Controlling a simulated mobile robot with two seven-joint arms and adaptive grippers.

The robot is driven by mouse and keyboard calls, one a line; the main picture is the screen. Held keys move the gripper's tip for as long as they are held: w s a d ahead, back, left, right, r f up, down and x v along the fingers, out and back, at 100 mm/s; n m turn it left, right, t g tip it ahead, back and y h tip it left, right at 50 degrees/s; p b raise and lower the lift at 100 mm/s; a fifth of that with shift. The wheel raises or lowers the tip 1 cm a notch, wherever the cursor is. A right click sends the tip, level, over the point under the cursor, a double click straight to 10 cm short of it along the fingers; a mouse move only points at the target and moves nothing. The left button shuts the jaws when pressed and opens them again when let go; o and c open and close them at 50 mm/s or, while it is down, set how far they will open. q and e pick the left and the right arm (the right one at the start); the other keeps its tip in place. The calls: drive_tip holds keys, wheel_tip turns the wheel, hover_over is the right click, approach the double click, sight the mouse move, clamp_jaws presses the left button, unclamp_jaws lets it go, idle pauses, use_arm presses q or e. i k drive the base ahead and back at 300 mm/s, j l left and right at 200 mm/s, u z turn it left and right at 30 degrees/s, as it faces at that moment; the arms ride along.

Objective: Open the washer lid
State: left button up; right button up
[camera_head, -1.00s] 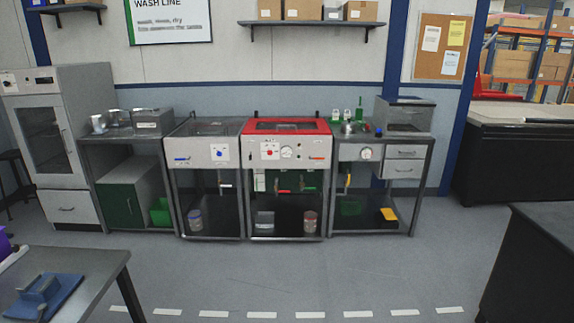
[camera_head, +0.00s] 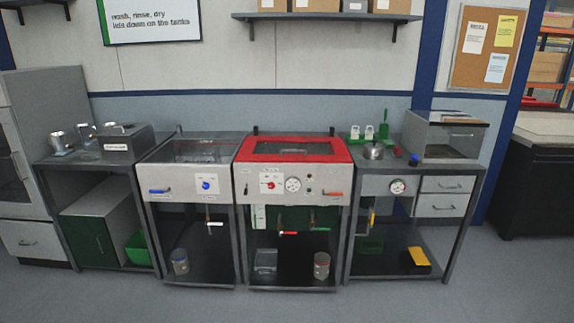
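The likely washer is the tank unit with a red-framed lid (camera_head: 246,150) in the middle of the wash line. Its lid lies shut, with a dark window in the middle. Its front panel (camera_head: 318,179) has a red knob, a dial and an orange-red handle (camera_head: 334,194) at right. To its left stands a similar tank with a grey lid (camera_head: 200,150), also down, with a blue knob and a blue handle. I cannot read which one is labelled washer. Neither of my grippers shows in the view.
A side bench (camera_head: 370,185) at right holds a clear-fronted box (camera_head: 445,135), a small pot and green items. A bench at left (camera_head: 60,160) carries metal jugs and a grey box. A shelf (camera_head: 330,17) hangs above. The floor in front (camera_head: 290,308) is clear.

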sight(245, 154)
drive_tip(key=i, duration=0.7)
drive_tip(key=i+j, duration=0.15)
drive_tip(key=i, duration=0.55)
